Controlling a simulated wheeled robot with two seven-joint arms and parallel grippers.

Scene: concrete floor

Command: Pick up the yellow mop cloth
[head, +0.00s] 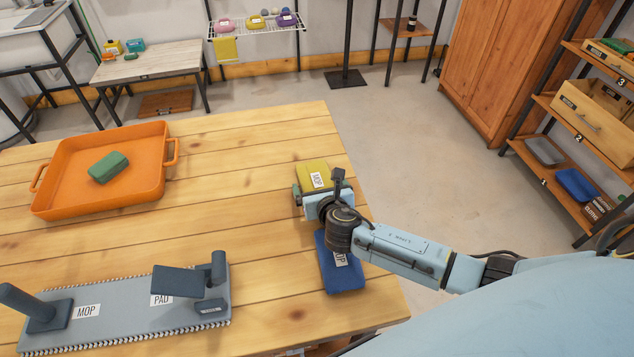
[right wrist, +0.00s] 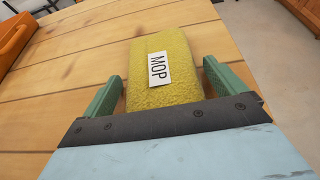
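The yellow mop cloth (head: 314,174) lies on the wooden table near its right edge, with a white MOP label on top. In the right wrist view the yellow mop cloth (right wrist: 172,86) sits between the two green fingers of my right gripper (right wrist: 162,90). The fingers are spread on either side of its near end, and a small gap shows at least on the left. In the head view my right gripper (head: 318,193) is at the cloth's near end and partly covers it. My left gripper is not in view.
A blue MOP cloth (head: 338,268) lies just nearer on the table. An orange tray (head: 60,180) with a green block (head: 108,167) stands at the left. A grey mop pad base (head: 125,318) is at the front left. The table's middle is clear.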

